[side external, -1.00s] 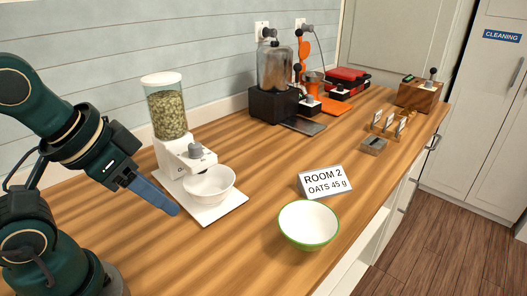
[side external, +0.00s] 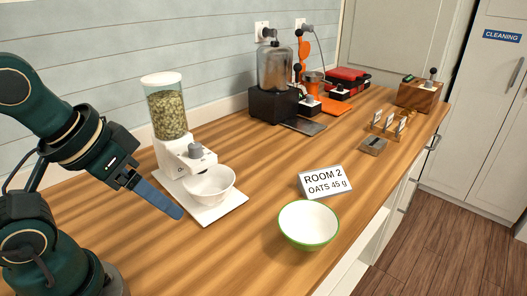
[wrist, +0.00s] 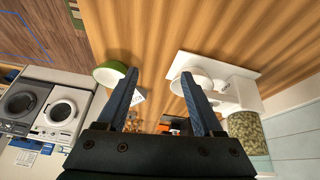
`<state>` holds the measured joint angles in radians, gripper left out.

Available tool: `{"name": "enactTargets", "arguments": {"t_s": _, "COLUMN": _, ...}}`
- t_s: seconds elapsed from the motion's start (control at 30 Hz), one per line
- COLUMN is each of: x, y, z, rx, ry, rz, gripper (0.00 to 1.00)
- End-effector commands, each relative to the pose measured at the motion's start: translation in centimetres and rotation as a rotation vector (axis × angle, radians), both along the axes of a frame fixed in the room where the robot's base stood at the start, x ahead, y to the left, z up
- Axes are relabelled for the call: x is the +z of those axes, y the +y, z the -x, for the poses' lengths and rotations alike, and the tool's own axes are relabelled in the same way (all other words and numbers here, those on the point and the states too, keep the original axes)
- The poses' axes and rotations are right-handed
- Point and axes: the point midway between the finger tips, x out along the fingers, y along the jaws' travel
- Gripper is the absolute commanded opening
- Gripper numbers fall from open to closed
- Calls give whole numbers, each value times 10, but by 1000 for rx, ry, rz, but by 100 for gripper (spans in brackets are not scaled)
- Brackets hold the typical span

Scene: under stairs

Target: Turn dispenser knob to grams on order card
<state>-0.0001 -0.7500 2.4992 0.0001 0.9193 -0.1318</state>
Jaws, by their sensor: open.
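The dispenser (side external: 167,112) is white with a clear hopper of oats, and stands on the counter at left centre. Its grey knob (side external: 196,151) is on the front, above a white bowl (side external: 209,184) on the dispenser's base. The knob's setting is too small to read. The order card (side external: 324,182) stands to the right and reads "ROOM 2 OATS 45 g". My gripper (side external: 172,208) is at the left, left of the dispenser base and apart from the knob. In the wrist view its two blue fingers (wrist: 160,92) are spread, with nothing between them.
A green-rimmed white bowl (side external: 308,224) sits in front of the card. A black machine with a clear tank (side external: 274,70) and orange and red appliances stand farther back. A wooden box (side external: 418,96) is at the far right. Counter between dispenser and card is clear.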

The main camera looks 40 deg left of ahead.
Motion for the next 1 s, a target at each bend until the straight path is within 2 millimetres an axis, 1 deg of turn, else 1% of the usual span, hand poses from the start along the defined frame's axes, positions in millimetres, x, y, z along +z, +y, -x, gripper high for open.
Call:
{"name": "enactTargets", "arguments": {"t_s": 0.07, "x": 7, "y": 0, "z": 0, "rx": 132, "ry": 0, "rz": 67, "gripper": 68}}
{"name": "enactTargets", "arguments": {"t_s": 0.13, "x": 19, "y": 0, "z": -4, "rx": 283, "ry": -2, "rz": 145, "gripper": 68}}
{"name": "enactTargets", "arguments": {"t_s": 0.27, "x": 41, "y": 4, "z": -18, "rx": 614, "ry": 20, "rz": 293, "gripper": 68}}
{"name": "enactTargets", "arguments": {"t_s": 0.4, "x": 62, "y": 13, "z": -38, "rx": 995, "ry": 51, "rz": 439, "gripper": 68}}
{"name": "enactTargets", "arguments": {"t_s": 0.47, "x": 70, "y": 19, "z": -49, "rx": 1166, "ry": 62, "rz": 495, "gripper": 68}}
{"name": "enactTargets", "arguments": {"t_s": 0.5, "x": 74, "y": 23, "z": -57, "rx": 1282, "ry": 70, "rz": 531, "gripper": 68}}
{"name": "enactTargets", "arguments": {"t_s": 0.57, "x": 80, "y": 30, "z": -69, "rx": 1460, "ry": 80, "rz": 580, "gripper": 68}}
{"name": "enactTargets", "arguments": {"t_s": 0.6, "x": 82, "y": 36, "z": -77, "rx": 1582, "ry": 84, "rz": 612, "gripper": 68}}
{"name": "enactTargets", "arguments": {"t_s": 0.7, "x": 85, "y": 52, "z": -99, "rx": 1874, "ry": 88, "rz": 677, "gripper": 68}}
{"name": "enactTargets", "arguments": {"t_s": 0.8, "x": 82, "y": 71, "z": -119, "rx": 2138, "ry": 86, "rz": 719, "gripper": 68}}
{"name": "enactTargets", "arguments": {"t_s": 0.9, "x": 73, "y": 92, "z": -137, "rx": 2369, "ry": 79, "rz": 739, "gripper": 68}}
{"name": "enactTargets", "arguments": {"t_s": 1.0, "x": 59, "y": 113, "z": -151, "rx": 2538, "ry": 76, "rz": 735, "gripper": 68}}
